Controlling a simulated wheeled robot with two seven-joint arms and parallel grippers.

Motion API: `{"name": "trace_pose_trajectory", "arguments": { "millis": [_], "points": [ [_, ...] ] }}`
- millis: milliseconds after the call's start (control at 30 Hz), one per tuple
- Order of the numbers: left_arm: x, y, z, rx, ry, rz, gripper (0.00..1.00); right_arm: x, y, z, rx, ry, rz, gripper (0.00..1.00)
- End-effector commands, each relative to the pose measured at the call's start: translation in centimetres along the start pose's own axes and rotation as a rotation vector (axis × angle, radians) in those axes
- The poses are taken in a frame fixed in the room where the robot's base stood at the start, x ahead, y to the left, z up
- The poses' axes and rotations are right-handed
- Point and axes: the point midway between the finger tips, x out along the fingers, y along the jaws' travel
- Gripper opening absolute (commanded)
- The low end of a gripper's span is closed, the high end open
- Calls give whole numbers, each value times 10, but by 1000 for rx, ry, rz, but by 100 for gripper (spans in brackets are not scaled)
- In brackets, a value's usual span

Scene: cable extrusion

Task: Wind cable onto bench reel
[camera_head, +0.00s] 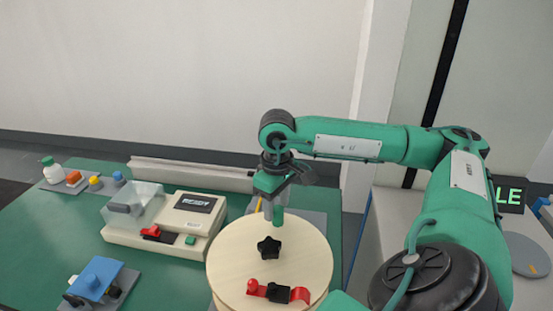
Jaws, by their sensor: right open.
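The bench reel (229,251) shows as a pale wooden disc at the front middle of the bench. A black star knob (268,247) sits at its centre. A red strap with a red ball and a black block (279,294) lies on its near face. My right gripper (277,220) points down at the reel's far edge, just behind the star knob. It is open, and I see nothing held in it. I cannot tell whether it touches the disc. I cannot make out any cable. My left gripper is not in view.
A cream machine (178,240) with a clear cover and red lever stands left of the reel. A blue-topped fixture (97,277) is at front left. A bottle (52,169) and small coloured parts stand at back left. A pale rail (195,173) runs along the back.

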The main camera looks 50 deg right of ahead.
Motion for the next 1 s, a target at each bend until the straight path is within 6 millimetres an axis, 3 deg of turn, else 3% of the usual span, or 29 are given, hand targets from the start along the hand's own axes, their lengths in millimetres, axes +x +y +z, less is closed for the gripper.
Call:
{"name": "trace_pose_trajectory", "arguments": {
  "millis": [300, 500, 1000],
  "points": [
    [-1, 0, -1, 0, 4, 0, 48, -74, -1, -2, -2, 7, -1, 48],
    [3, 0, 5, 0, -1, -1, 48, -103, 0, -1, -1, 4, -1, 48],
    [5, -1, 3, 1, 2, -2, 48, -111, 0, -1, -1, 2, 0, 48]
  ]
}}
